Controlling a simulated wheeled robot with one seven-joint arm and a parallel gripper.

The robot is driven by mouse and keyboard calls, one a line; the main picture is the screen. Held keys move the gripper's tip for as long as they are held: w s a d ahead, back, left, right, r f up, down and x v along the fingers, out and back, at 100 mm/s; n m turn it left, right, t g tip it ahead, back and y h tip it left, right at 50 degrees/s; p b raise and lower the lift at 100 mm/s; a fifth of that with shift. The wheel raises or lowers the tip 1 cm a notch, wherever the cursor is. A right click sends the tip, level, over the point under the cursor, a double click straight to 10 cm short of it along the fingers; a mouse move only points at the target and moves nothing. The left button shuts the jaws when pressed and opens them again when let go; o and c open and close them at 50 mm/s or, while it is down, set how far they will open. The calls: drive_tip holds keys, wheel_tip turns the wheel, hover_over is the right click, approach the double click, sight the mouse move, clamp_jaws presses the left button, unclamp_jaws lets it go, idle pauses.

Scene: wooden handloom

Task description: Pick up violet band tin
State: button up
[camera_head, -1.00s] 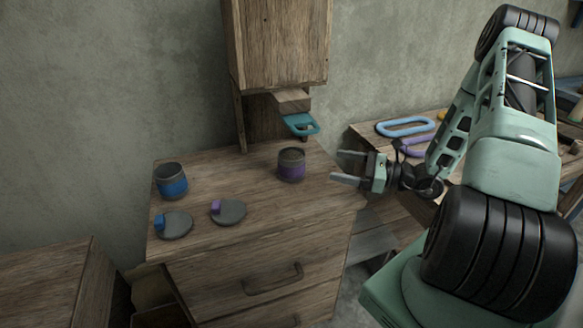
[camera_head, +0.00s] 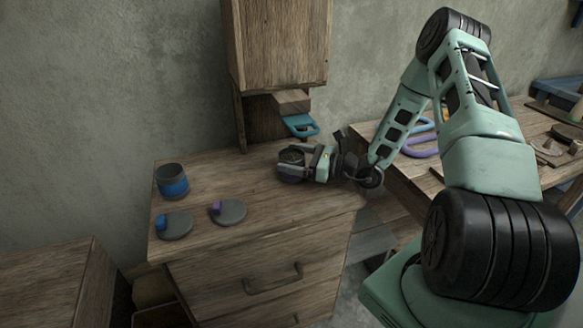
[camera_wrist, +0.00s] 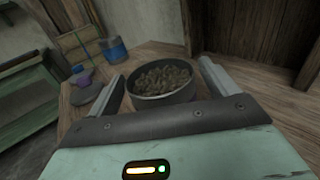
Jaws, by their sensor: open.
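The violet band tin (camera_head: 291,158) stands upright on the wooden cabinet top, partly hidden by my gripper in the head view. In the wrist view the tin (camera_wrist: 162,84) is open-topped and full of small brown bits, with a grey rim. My gripper (camera_head: 291,168) is open, with its fingers on either side of the tin. In the wrist view the fingers (camera_wrist: 160,85) flank the tin, with a small gap seen at the right one; whether the left one touches I cannot tell.
A blue band tin (camera_head: 172,181) stands to the left. Two round lids, one with a blue knob (camera_head: 174,225) and one with a violet knob (camera_head: 228,211), lie in front. A teal handle (camera_head: 300,125) hangs behind the tin, under the wooden post. The cabinet's front middle is clear.

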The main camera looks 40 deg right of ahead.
drive_tip(key=shift+w, duration=0.1)
drive_tip(key=c, duration=1.2)
drive_tip(key=shift+o, duration=0.2)
